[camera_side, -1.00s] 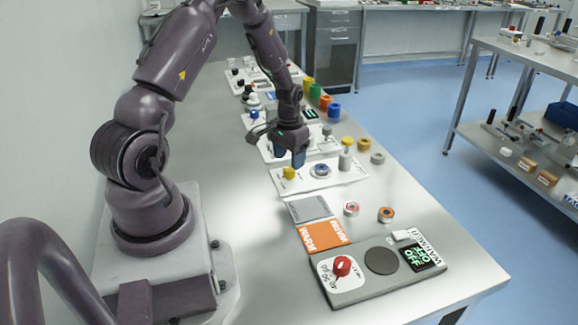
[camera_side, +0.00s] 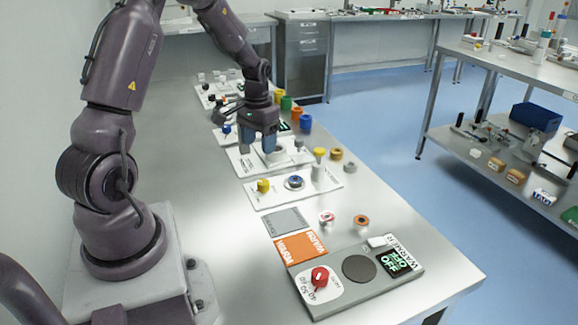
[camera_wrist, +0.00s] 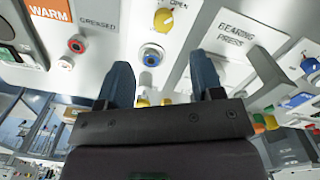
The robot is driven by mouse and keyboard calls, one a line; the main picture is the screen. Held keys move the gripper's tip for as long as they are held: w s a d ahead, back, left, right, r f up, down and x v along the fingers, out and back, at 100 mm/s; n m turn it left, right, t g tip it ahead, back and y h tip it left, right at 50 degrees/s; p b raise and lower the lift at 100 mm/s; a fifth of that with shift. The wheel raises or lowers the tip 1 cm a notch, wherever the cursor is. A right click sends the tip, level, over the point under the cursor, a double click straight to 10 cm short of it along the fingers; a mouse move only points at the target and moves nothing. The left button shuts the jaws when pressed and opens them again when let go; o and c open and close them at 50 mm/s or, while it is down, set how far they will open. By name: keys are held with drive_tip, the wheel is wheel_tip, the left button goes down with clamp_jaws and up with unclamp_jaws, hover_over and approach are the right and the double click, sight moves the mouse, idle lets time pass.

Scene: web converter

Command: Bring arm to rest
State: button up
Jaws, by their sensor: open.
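My gripper (camera_side: 260,147) hangs over the bearing press plate (camera_side: 241,169) in the side view, above and behind the white fixture plate (camera_side: 330,187). In the wrist view its two blue fingers stand wide apart with nothing between them, so my gripper (camera_wrist: 163,85) is open and empty. The yellow knob (camera_side: 263,186) and a ring with a blue centre (camera_side: 294,182) sit on the fixture plate, apart from the fingers. The ring also shows in the wrist view (camera_wrist: 151,55), as does the yellow knob (camera_wrist: 163,20).
The warmer (camera_side: 345,289), with a red knob (camera_side: 319,277), stands at the table's front. An orange WARM pad (camera_side: 300,248) and a grey pad (camera_side: 286,221) lie behind it. Coloured cups (camera_side: 286,103) line the right edge. Free tabletop lies left of the plates.

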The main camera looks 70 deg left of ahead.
drive_tip(key=s+d+r+m+t, duration=0.2)
drive_tip(key=s+d+r, duration=0.3)
drive_tip(key=d+r, duration=0.5)
drive_tip(key=s+d+r+m+t, duration=0.3)
drive_tip(key=s+d+r, duration=0.2)
drive_tip(key=d+r, duration=0.5)
drive_tip(key=d, duration=0.5)
drive_tip(key=shift+s+t, duration=0.2)
drive_tip(key=shift+t, duration=0.2)
